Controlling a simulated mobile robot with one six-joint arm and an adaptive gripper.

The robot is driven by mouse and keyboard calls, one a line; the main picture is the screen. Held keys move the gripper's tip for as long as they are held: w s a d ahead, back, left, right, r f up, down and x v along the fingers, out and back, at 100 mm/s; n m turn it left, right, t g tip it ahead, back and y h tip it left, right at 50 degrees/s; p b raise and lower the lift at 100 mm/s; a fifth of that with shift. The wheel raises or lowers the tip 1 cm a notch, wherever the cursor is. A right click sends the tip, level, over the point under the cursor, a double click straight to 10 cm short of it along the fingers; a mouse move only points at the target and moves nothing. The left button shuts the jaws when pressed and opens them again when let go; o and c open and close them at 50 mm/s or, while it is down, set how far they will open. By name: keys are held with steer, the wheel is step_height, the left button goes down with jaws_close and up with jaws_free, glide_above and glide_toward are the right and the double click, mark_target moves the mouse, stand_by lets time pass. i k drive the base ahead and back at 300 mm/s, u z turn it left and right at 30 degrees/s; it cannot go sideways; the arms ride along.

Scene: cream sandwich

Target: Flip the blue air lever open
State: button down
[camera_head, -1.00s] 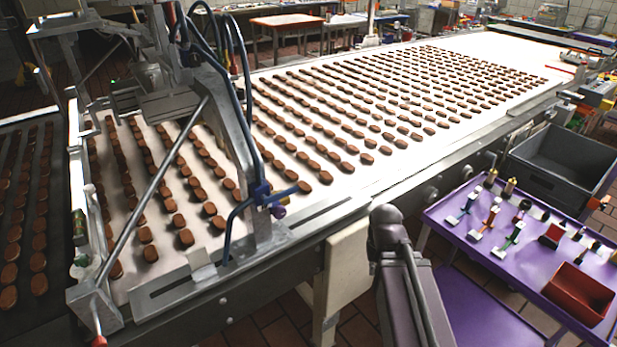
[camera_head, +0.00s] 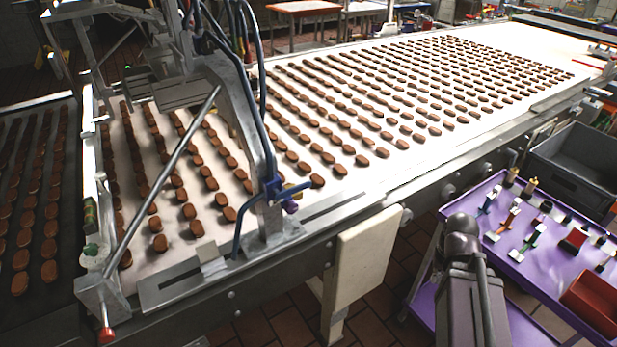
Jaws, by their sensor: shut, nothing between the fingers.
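The blue air lever (camera_head: 296,188) sits on a blue valve at the lower end of the grey slanted frame arm (camera_head: 248,130), above the near edge of the belt. It sticks out to the right from the valve, roughly level. Blue hoses run to the valve from above and below. A small purple knob (camera_head: 291,206) is just under the lever. My gripper does not show. Only a dark grey part of my arm stands at the bottom right, apart from the lever.
The white conveyor (camera_head: 370,185) carries rows of brown biscuits. A purple cart (camera_head: 520,262) with small tools and a red bin (camera_head: 592,303) stands at the right, by a grey crate (camera_head: 575,165). A diagonal metal rod (camera_head: 165,175) crosses left of the lever.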

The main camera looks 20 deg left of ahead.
mark_target(279, 195)
steer(key=z, duration=0.1)
steer(key=k, duration=1.8)
steer(key=u, duration=1.05)
steer(key=i, duration=1)
